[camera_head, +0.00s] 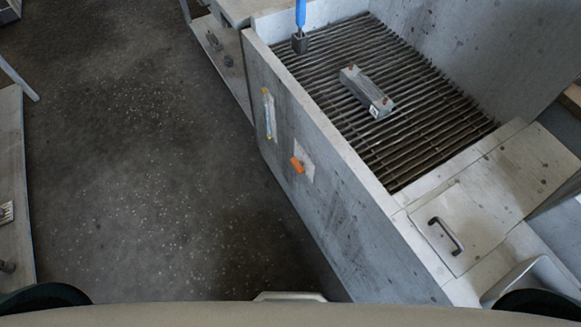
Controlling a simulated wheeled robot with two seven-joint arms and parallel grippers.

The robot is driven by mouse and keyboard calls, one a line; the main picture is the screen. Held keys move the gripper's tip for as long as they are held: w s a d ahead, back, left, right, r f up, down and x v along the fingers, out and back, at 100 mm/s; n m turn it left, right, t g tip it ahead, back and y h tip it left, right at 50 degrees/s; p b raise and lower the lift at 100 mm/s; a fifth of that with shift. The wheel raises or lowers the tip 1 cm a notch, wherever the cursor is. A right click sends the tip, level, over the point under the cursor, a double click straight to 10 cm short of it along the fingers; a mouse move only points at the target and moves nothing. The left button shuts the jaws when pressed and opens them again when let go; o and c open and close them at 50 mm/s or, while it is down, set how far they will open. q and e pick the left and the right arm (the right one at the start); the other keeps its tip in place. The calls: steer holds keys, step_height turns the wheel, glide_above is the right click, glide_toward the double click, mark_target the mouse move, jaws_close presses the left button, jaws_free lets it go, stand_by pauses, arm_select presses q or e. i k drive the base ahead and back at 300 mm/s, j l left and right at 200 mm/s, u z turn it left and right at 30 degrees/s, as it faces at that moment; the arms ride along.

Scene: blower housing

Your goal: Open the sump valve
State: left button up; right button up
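A small orange handle (297,165) sticks out from a light square plate (304,160) on the side wall of the grey metal housing (345,222). It looks like the sump valve's handle, but no label can be read. A narrow clear gauge with yellow in it (269,114) is mounted on the same wall, to the left of the handle. Neither of my grippers shows in the head view, and nothing touches the handle.
The housing's open top holds a slatted grate (410,125) with a grey metal block (367,92) on it. A blue-handled tool (300,28) stands at the back. A lid with a dark handle (445,236) is at the right. Speckled floor (140,170) left of the housing is clear.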

mark_target(298, 165)
steer(key=j+z, duration=0.15)
steer(key=j, duration=0.35)
steer(key=j+z, duration=0.15)
steer(key=j, duration=0.3)
steer(key=k+j+z, duration=0.1)
steer(key=j, duration=0.4)
steer(key=j+z, duration=0.15)
steer(key=j, duration=0.35)
steer(key=k+j+z, duration=0.15)
steer(key=j, duration=0.3)
steer(key=k+j+z, duration=0.15)
steer(key=j, duration=0.3)
